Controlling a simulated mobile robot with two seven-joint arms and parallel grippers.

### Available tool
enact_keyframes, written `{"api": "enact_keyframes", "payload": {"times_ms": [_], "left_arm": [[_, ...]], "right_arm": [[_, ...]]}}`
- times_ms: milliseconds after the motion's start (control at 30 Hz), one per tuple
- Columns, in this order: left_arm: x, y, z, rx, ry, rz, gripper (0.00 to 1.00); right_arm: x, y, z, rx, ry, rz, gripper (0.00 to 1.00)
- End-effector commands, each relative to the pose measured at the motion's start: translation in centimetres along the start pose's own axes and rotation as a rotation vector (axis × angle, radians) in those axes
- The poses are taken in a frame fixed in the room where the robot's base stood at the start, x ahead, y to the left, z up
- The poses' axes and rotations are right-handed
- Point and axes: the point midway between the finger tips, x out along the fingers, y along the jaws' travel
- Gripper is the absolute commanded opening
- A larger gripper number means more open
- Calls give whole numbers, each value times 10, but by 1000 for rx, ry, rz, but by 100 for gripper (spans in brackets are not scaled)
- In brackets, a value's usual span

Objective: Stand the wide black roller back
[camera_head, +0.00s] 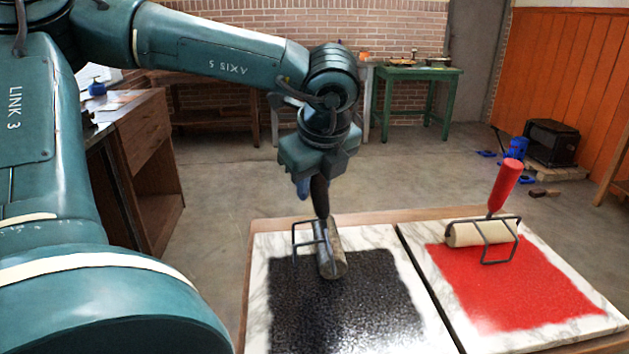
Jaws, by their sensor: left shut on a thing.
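The wide black roller (331,255) stands with its black handle upright at the back edge of the black ink patch (345,305) on the left marble slab (262,265). Its wire frame (305,244) shows to the left of the drum, and the drum's end faces me. My left gripper (313,188) is above it, shut on the top of the handle from above. The gripper body hides the handle's upper end. I cannot tell whether the drum touches the slab. My right gripper is not in view.
A roller with a red handle (505,186) and a pale drum stands at the back of the red ink patch (515,290) on the right marble slab (575,265). A dark gap separates the slabs. A wooden cabinet (150,140) stands left; a green table (415,75) is far behind.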

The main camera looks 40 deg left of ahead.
Motion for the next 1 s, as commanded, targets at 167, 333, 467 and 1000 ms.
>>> {"api": "enact_keyframes", "payload": {"times_ms": [167, 333, 467, 1000], "left_arm": [[0, 0, 0, -1, -1, -2, 9], [0, 0, 0, -1, -1, -2, 31], [0, 0, 0, -1, -1, -1, 42], [1, 0, 0, 0, 0, 1, 73]], "right_arm": [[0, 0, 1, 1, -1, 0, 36], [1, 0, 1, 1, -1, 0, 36], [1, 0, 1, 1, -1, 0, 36], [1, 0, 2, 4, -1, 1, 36]]}}
